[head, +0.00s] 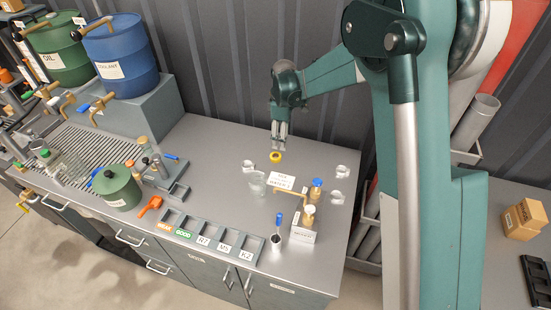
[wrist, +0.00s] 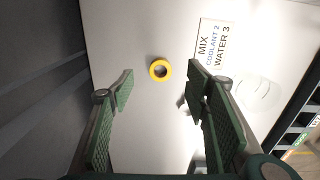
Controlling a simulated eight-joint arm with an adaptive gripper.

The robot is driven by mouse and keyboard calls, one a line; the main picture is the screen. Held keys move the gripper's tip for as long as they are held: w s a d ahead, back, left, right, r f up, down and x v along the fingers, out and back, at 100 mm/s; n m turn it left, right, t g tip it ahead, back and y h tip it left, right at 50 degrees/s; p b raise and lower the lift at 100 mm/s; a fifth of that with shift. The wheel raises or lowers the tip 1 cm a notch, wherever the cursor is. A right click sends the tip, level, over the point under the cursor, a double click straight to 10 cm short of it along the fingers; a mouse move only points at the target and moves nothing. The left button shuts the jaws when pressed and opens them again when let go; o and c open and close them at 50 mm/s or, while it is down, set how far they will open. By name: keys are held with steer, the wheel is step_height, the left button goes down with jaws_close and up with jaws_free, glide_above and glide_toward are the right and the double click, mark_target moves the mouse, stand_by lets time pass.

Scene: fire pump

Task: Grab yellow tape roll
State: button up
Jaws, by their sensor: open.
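The yellow tape roll (head: 275,157) lies flat on the grey bench top, toward the back. In the wrist view the tape roll (wrist: 160,70) shows as a yellow ring with a dark centre, ahead of and between the spread fingers. My gripper (head: 279,132) points down at the roll from just above and behind it. In the wrist view my gripper (wrist: 158,84) is open and holds nothing. The exact height of the fingertips above the bench is hard to tell.
A "MIX COOLANT 2 WATER 3" card (wrist: 211,45) lies near the roll, with a clear glass (head: 257,183) close by. Grey clips (head: 248,166) stand to the left. A brass-fitted dispenser (head: 307,215) and a sorting tray (head: 212,238) are nearer the front.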

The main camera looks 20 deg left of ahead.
mark_target(276, 156)
steer(key=shift+n, duration=0.5)
steer(key=a+f, duration=0.2)
steer(key=f, duration=0.1)
steer(key=shift+a+f, duration=0.15)
steer(key=shift+a, duration=0.2)
steer(key=shift+f, duration=0.1)
steer(key=shift+f, duration=1.2)
steer(key=shift+f, duration=2.6)
steer(key=c, duration=0.9)
